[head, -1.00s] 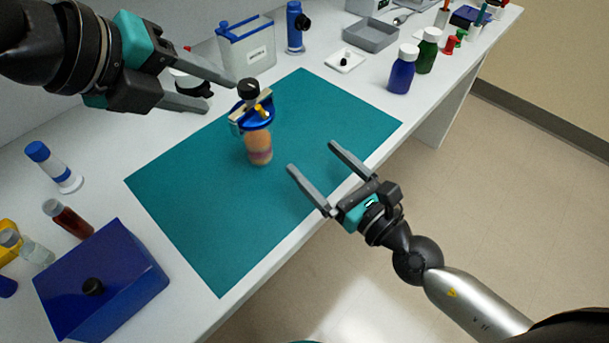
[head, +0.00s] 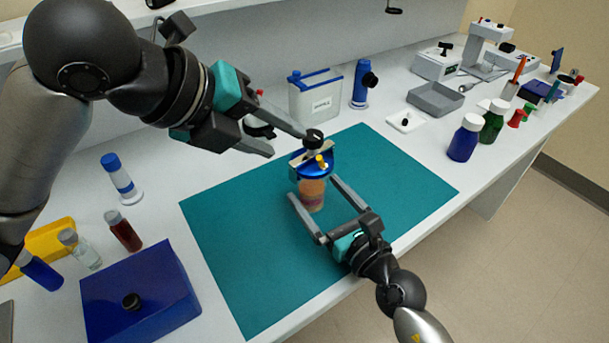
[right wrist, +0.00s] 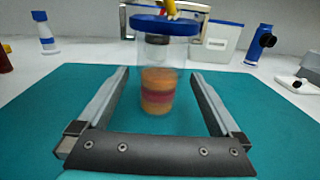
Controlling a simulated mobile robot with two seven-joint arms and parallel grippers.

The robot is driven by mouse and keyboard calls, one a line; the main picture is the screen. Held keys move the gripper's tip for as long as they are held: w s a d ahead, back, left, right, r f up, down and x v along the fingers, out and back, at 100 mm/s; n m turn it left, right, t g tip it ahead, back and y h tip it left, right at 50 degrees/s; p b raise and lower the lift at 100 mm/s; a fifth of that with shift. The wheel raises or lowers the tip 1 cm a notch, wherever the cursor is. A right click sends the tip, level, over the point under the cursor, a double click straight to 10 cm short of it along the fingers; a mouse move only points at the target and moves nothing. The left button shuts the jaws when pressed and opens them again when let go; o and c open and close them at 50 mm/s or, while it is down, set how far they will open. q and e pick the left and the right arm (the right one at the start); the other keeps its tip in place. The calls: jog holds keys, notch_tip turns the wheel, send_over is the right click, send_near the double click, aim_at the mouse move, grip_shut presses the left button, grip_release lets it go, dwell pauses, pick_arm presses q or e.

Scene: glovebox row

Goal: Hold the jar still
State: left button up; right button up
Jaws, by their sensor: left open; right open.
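In the right wrist view the jar (right wrist: 158,95) shows between the fingers, ahead of the palm. My right gripper (head: 313,188) is open, its fingers reaching toward the jar from the front, low over the mat.
A blue box (head: 140,295) and several vials stand at the left. A white bin (head: 315,97) and a blue device (head: 363,88) stand behind the mat. Blue (head: 465,138) and green (head: 493,122) bottles stand at the right. The mat's right part is clear.

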jog(key=shift+x, duration=2.8)
grip_shut()
